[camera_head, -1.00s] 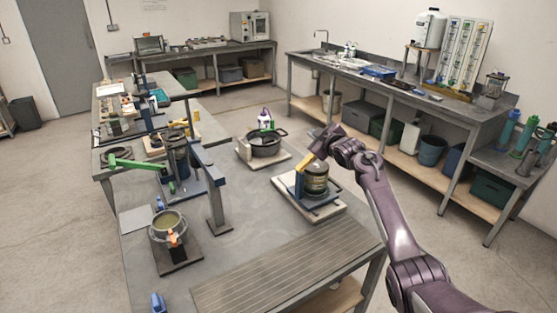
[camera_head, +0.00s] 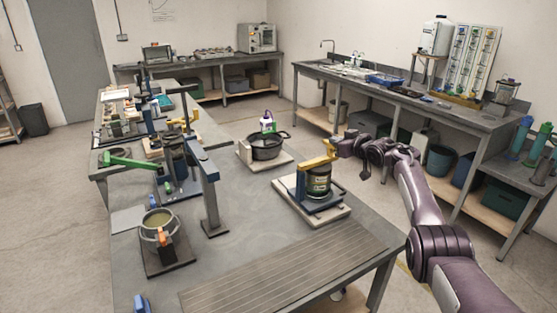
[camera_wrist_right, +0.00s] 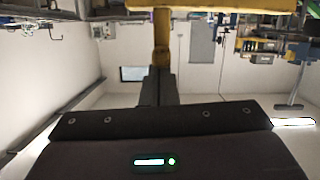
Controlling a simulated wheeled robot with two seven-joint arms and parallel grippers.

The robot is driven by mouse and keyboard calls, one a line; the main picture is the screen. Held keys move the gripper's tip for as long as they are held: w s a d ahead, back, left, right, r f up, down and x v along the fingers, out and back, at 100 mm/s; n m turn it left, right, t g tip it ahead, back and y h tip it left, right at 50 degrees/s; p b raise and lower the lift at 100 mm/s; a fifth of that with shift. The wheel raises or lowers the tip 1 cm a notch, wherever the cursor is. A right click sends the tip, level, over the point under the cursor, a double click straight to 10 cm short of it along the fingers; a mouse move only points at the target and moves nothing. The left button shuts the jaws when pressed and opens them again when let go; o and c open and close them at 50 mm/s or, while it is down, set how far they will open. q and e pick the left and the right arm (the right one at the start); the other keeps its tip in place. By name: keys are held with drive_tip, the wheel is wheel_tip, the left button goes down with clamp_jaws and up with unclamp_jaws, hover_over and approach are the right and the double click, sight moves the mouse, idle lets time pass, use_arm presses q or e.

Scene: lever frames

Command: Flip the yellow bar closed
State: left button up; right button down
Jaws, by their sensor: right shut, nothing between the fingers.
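The yellow bar (camera_head: 315,162) is hinged on a blue post (camera_head: 301,186) and reaches over a dark jar (camera_head: 318,182). It slopes slightly upward to the right, near level. The jar stands in a blue frame on a pale board (camera_head: 323,218). My right gripper (camera_head: 338,147) is shut and empty at the bar's right end; whether it touches the bar I cannot tell. In the right wrist view the shut fingers (camera_wrist_right: 160,85) point at a yellow stem (camera_wrist_right: 162,42) below a wide yellow piece (camera_wrist_right: 215,5). My left gripper is not in view.
A black pot (camera_head: 266,148) stands behind the jar. A blue-grey post (camera_head: 211,190), a green lever (camera_head: 125,161) and a small pot (camera_head: 158,224) stand to the left. The ribbed front of the table (camera_head: 285,270) is clear.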

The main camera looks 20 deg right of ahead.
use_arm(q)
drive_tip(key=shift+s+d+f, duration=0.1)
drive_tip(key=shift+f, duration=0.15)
use_arm(e)
drive_tip(key=shift+f, duration=0.2)
drive_tip(key=shift+r, duration=0.1)
wheel_tip(320, 180, up, 4)
drive_tip(key=p, duration=0.3)
drive_tip(key=shift+d+r, duration=0.1)
drive_tip(key=shift+r, duration=0.1)
use_arm(q)
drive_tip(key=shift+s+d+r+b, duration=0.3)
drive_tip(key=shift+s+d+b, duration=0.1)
drive_tip(key=shift+b, duration=0.9)
use_arm(e)
drive_tip(key=v, duration=1)
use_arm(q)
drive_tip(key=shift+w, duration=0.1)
use_arm(e)
drive_tip(key=shift+f, duration=0.15)
